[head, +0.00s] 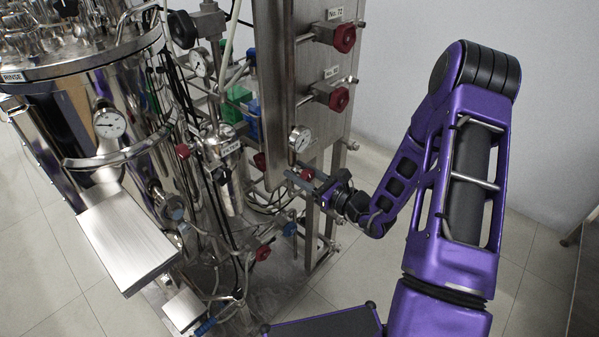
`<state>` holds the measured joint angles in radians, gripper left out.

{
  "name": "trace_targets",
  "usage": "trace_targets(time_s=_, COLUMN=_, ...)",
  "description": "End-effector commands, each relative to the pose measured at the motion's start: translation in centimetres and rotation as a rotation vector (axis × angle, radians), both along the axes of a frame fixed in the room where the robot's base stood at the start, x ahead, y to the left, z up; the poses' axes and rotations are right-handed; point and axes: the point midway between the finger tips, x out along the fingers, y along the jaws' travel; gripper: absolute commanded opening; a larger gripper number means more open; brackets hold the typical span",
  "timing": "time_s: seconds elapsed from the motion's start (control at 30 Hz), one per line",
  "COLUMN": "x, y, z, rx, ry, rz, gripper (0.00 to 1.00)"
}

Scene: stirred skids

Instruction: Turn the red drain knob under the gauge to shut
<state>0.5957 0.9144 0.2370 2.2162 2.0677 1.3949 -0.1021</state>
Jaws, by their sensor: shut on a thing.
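The round gauge (299,139) with a white dial is on the lower edge of the steel cabinet panel. Below it is the small red drain knob (307,173), partly hidden by my gripper. My gripper (301,179) reaches in from the right at the knob and is shut on it. The knob's exact turn angle is too small to tell.
Two larger red knobs (343,38) (338,98) stick out from the panel above. A steel vessel (140,95) with its own gauge, hoses, and red and blue valve handles crowds the left. A white wall and open tiled floor lie to the right.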

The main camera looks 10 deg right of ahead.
Motion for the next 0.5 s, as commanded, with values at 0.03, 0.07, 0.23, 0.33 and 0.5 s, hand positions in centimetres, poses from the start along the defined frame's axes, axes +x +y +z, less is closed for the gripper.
trace_targets(time_s=0.03, x=-0.02, y=0.0, z=0.0, rx=0.001, ry=0.002, rz=0.0, gripper=0.0)
trace_targets(time_s=0.07, x=-0.02, y=-0.01, z=0.01, rx=0.003, ry=0.003, rz=0.0, gripper=0.0)
trace_targets(time_s=0.23, x=-0.02, y=-0.02, z=0.13, rx=0.029, ry=0.021, rz=-0.001, gripper=0.0)
trace_targets(time_s=0.33, x=-0.03, y=-0.01, z=0.18, rx=0.063, ry=0.047, rz=-0.001, gripper=0.0)
trace_targets(time_s=0.5, x=-0.09, y=0.0, z=0.29, rx=0.157, ry=0.117, rz=-0.001, gripper=0.0)
